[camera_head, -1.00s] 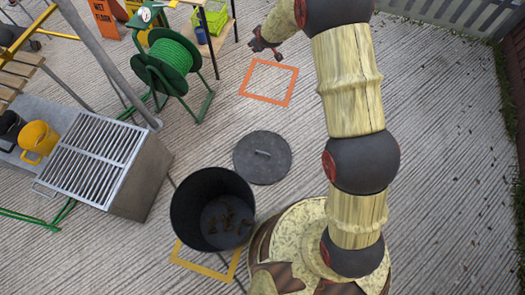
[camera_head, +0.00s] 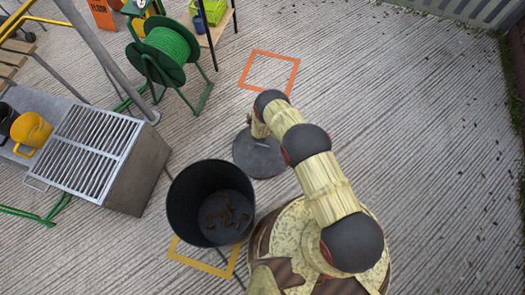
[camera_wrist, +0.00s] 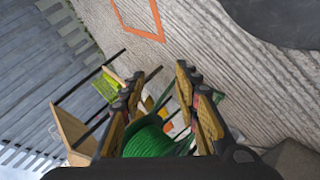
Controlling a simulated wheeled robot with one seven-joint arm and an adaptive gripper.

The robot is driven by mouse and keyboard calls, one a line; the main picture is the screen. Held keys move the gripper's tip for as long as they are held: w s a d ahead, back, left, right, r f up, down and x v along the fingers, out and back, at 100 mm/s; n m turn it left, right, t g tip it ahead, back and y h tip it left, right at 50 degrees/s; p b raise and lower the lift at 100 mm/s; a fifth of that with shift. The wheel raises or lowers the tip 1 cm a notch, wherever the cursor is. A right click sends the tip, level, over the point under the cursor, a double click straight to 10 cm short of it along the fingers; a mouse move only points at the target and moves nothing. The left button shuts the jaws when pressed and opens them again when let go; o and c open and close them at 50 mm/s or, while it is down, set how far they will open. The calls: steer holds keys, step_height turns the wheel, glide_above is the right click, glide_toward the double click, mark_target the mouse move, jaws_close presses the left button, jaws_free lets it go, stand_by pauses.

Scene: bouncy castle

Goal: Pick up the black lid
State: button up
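The black lid (camera_head: 262,160) is a dark round disc with a small handle, lying flat on the concrete just behind the open black bin (camera_head: 190,205). My arm hides part of its far right side in the head view. In the wrist view a dark curved surface at the top right looks like the lid (camera_wrist: 285,18). My gripper (camera_wrist: 169,68) shows there with its two fingers apart and nothing between them; the green reel is seen behind. In the head view the gripper is mostly hidden by my arm, at the lid's far edge.
A yellow floor square (camera_head: 183,259) lies under the bin, and an orange square (camera_head: 269,54) lies beyond the lid. A green hose reel (camera_head: 165,55) and a metal grill box (camera_head: 105,155) stand at left. The concrete at right is clear.

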steer(key=n+b, duration=0.1)
glide_above(263, 151)
steer(key=w+a, duration=0.2)
steer(key=a, duration=0.1)
step_height(263, 151, down, 13)
steer(key=shift+n+t, duration=0.5)
steer(key=shift+n, duration=0.4)
steer(key=s+d+f, duration=0.1)
steer(key=s+f, duration=0.1)
steer(key=s+f+b, duration=0.1)
steer(key=s+f, duration=0.1)
steer(key=s, duration=0.1)
steer(key=s+d+f, duration=0.1)
steer(key=s+f, duration=0.1)
steer(key=s, duration=0.1)
steer(key=shift+s+d+f, duration=0.1)
steer(key=shift+d+f, duration=0.25)
steer(key=shift+f, duration=0.05)
steer(key=shift+b+x, duration=0.7)
steer(key=shift+x, duration=0.4)
steer(key=b+x, duration=0.2)
steer(key=x, duration=0.1)
steer(key=b+x, duration=0.1)
steer(key=x, duration=0.1)
steer(key=shift+d+f, duration=0.1)
steer(key=shift+d, duration=0.3)
steer(key=shift+c, duration=0.4)
jaws_close()
